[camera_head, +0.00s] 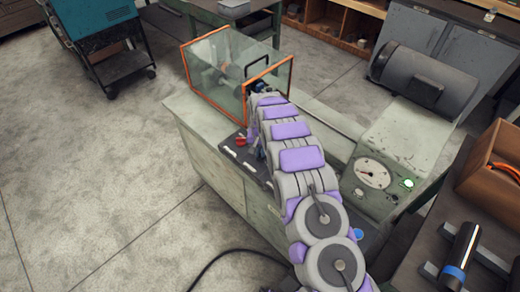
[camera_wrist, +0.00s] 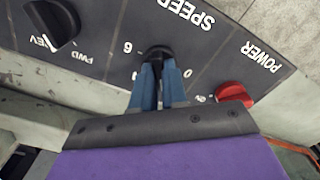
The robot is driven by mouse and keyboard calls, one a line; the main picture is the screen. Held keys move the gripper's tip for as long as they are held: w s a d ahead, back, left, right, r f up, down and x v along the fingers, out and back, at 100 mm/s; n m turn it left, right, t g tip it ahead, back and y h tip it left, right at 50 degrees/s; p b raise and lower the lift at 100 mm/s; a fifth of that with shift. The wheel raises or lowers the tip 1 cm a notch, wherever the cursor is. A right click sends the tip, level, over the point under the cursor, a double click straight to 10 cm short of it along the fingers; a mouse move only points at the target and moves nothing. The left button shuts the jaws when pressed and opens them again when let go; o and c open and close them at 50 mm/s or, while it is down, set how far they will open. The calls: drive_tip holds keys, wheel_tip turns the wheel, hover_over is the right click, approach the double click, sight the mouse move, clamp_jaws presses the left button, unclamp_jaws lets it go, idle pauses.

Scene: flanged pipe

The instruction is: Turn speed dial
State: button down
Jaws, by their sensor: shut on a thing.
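The black speed dial (camera_wrist: 158,51) sits on the dark control panel, below the word SPEED, with the figures 6 and 0 on either side. My gripper (camera_wrist: 158,70) has blue fingers, and they are shut on the dial in the wrist view. The fingers cover part of the dial, so its pointer cannot be seen. In the head view my arm hides most of the gripper and the dial.
A red power knob (camera_wrist: 235,93) lies close to the right of my fingers, and a black REV/FWD knob (camera_wrist: 52,22) is at upper left. In the head view, an orange-framed clear guard (camera_head: 212,75) stands beyond my arm. A gauge (camera_head: 372,173) is at right.

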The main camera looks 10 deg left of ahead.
drive_tip(key=shift+m, duration=0.6)
drive_tip(key=c, duration=1.2)
unclamp_jaws()
drive_tip(key=shift+a, duration=0.1)
drive_tip(key=shift+o, duration=0.2)
drive_tip(key=shift+r, duration=0.1)
wheel_tip(320, 180, up, 17)
drive_tip(key=p, duration=0.2)
